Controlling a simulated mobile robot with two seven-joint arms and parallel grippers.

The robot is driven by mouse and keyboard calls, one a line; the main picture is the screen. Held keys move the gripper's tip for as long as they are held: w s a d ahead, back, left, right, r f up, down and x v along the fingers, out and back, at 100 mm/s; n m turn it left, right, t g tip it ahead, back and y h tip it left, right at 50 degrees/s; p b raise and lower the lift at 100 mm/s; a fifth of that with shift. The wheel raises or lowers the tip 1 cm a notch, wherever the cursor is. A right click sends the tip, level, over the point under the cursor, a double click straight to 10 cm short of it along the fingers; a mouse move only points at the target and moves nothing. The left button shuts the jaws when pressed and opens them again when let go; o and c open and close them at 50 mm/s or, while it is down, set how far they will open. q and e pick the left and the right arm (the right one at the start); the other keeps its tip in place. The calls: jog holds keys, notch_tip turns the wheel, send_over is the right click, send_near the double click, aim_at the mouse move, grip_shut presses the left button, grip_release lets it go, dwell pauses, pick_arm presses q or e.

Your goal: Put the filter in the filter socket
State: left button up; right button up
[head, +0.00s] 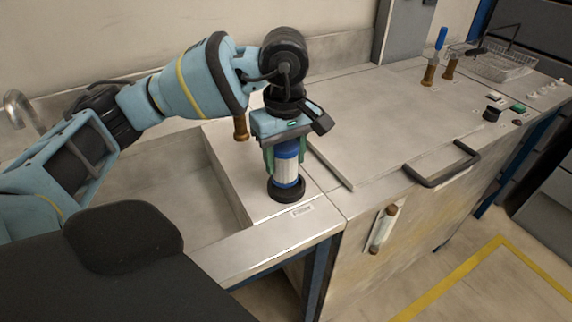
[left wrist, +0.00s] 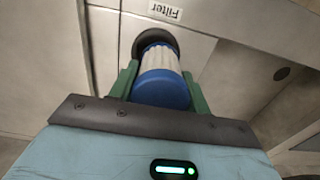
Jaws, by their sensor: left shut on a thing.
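The filter (head: 287,172) is a white pleated cylinder with blue ends, upright at the front of the metal bench. The filter socket (head: 287,192) is a black round ring directly below it. My left gripper (head: 285,155) points down and is shut on the filter's upper part. In the left wrist view the green fingers flank the blue top of the filter (left wrist: 161,88), and the black socket (left wrist: 155,38) shows behind its lower end. The filter's lower end meets or enters the ring; how deep it sits is hidden. My right gripper is not in view.
A label reading "Filter" (left wrist: 165,11) lies by the socket. A brown-handled tool (head: 240,127) stands behind the gripper. A dark bar handle (head: 442,165) is on the bench's right front. Two more handled tools and a wire basket (head: 500,65) are at the back right. The middle benchtop is clear.

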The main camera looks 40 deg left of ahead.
aim_at(286, 167)
pick_arm(q)
jog(key=shift+w, duration=0.1)
jog(key=shift+w+a, duration=0.1)
jog(key=shift+w, duration=0.2)
jog(key=shift+f, duration=1.8)
jog(key=shift+f, duration=0.2)
jog(key=o, duration=1.1)
jog(key=shift+c, duration=0.2)
jog(key=shift+r, duration=0.15)
notch_tip(286, 167, up, 12)
jog(key=shift+r+p, duration=0.1)
jog(key=shift+p, duration=0.35)
